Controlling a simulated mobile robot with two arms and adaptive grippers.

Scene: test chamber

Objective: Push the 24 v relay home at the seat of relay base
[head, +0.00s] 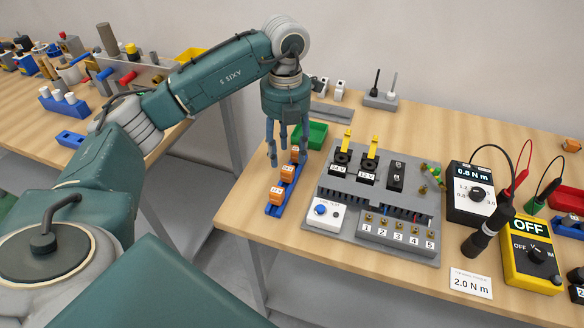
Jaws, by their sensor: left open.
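Several orange relay blocks with small white labels sit in a blue rack (285,197) on the workbench. The nearest block (277,195) and the middle block (287,173) show clearly; their print is too small to read surely, so I cannot tell which is the 24 V relay. My left gripper (287,155) points down, open, with its fingers around the far end of the rack, by the farthest block (295,153). I cannot tell whether it touches it. A grey panel (330,183) right of the rack carries black sockets labelled 24 V (342,158) and 12 V (367,165), with yellow levers raised. My right gripper is out of view.
A green bin (317,135) stands behind the rack. The panel's front has a white box with a blue button (322,211) and numbered terminals (398,228). Right are a torque tool (485,235), a black meter (470,195) and a yellow meter (530,255). Bare wood lies left of the rack.

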